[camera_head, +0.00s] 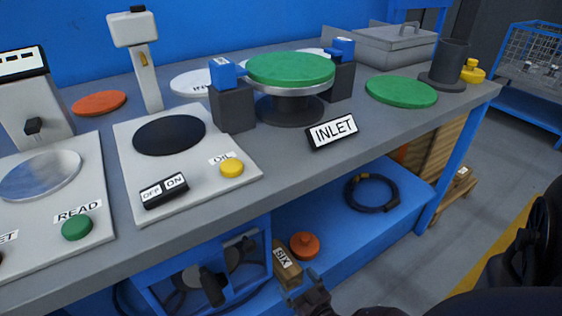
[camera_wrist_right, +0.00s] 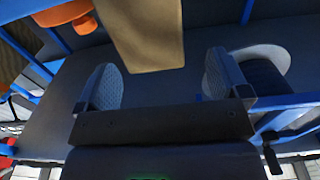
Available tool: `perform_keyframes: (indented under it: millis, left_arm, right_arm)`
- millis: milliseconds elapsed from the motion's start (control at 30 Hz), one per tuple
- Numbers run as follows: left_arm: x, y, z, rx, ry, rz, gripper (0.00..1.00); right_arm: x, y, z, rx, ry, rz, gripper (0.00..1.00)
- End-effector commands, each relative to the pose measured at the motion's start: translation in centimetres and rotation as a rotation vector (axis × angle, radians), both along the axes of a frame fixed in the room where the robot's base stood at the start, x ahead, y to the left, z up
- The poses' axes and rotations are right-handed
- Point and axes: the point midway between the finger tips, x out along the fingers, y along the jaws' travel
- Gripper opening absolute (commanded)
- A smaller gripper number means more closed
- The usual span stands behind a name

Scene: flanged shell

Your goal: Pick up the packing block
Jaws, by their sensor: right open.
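The packing block, as far as I can tell, is the tan block (camera_head: 287,268) with a white "SIX" label. It lies on the blue lower shelf beneath the workbench, beside a blue frame. My right gripper (camera_head: 308,294) is just in front of its near end in the head view. In the right wrist view the block (camera_wrist_right: 146,32) shows at the top, lined up between the two open fingers (camera_wrist_right: 163,70). A clear gap shows on each side of it, and the gripper holds nothing. My left gripper is not in view.
An orange knobbed part (camera_head: 305,245) lies just beyond the block. The blue frame (camera_head: 205,275) stands close on its left. A coiled dark hose (camera_head: 372,193) lies farther right on the shelf. The workbench (camera_head: 300,165) overhangs the shelf.

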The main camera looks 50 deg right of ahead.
Motion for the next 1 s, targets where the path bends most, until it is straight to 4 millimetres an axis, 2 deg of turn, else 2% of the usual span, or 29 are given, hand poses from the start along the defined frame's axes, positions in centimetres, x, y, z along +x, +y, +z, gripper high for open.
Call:
perform_keyframes:
  millis: [233, 533, 867, 1000]
  left_arm:
    - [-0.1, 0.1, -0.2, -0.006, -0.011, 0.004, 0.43]
    - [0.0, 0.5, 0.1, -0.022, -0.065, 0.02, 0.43]
    - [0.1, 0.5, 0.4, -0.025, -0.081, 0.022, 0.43]
    - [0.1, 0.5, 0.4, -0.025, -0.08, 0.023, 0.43]
  right_arm:
    - [1.4, -0.6, -0.1, -0.001, 0.001, 0.001, 0.94]
    - [4.9, -1.8, -0.1, 0.0, 0.003, 0.002, 0.94]
    - [5.6, -1.9, 0.2, 0.0, 0.001, 0.001, 0.94]
    - [5.6, -1.9, 0.2, 0.0, 0.001, 0.001, 0.72]
